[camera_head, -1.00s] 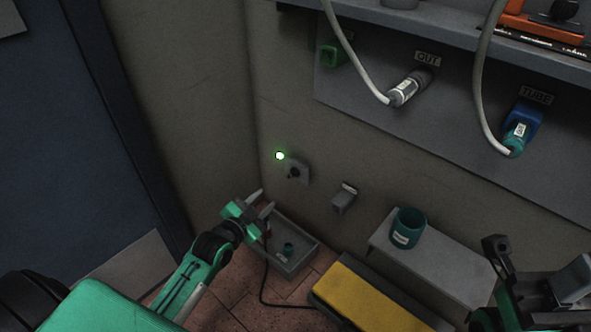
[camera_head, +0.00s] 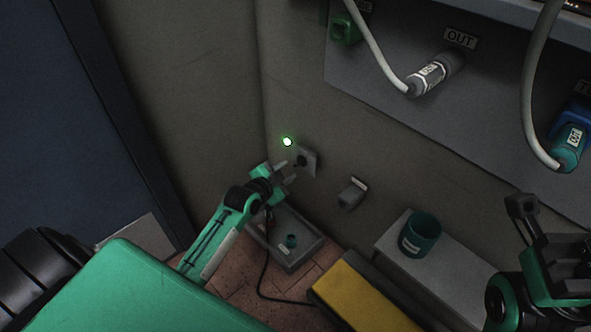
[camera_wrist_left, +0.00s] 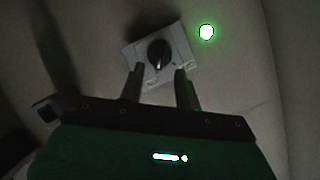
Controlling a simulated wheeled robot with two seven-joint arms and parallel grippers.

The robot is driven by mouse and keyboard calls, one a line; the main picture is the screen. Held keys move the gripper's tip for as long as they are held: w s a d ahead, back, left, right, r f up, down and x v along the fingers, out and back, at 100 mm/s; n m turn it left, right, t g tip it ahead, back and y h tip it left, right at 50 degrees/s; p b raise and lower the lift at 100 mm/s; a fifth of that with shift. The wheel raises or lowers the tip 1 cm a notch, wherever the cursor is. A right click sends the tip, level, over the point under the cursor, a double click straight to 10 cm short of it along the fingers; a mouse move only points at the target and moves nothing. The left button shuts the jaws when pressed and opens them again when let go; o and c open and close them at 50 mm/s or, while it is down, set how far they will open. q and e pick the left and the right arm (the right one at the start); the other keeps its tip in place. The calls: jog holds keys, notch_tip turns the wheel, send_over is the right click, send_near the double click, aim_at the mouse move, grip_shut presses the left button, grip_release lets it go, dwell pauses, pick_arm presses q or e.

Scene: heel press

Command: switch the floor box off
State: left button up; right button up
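A grey wall plate (camera_head: 309,163) with a dark rotary knob (camera_wrist_left: 159,54) is on the wall, low near the corner. A lit green lamp (camera_head: 287,142) is beside it, and the lamp also shows in the left wrist view (camera_wrist_left: 206,32). My left gripper (camera_wrist_left: 158,84) is open, its two fingers apart just short of the knob; I cannot tell whether they touch the plate. A low grey box (camera_head: 299,255) with a small teal piece inside stands on the floor below. My right gripper (camera_head: 552,207) is open and empty at the right.
A grey bench (camera_head: 447,276) holds a teal cup (camera_head: 420,234). A yellow-topped block (camera_head: 360,296) lies in front. A small grey wall fitting (camera_head: 352,193) is right of the plate. A black cable (camera_head: 263,275) runs along the floor. Hoses hang from the panel above.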

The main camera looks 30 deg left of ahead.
aim_at(296, 165)
pick_arm(q)
jog(key=b+x, duration=0.2)
jog(key=x, duration=0.3)
jog(key=shift+w+f, duration=0.15)
jog(key=shift+w, duration=0.25)
grip_shut()
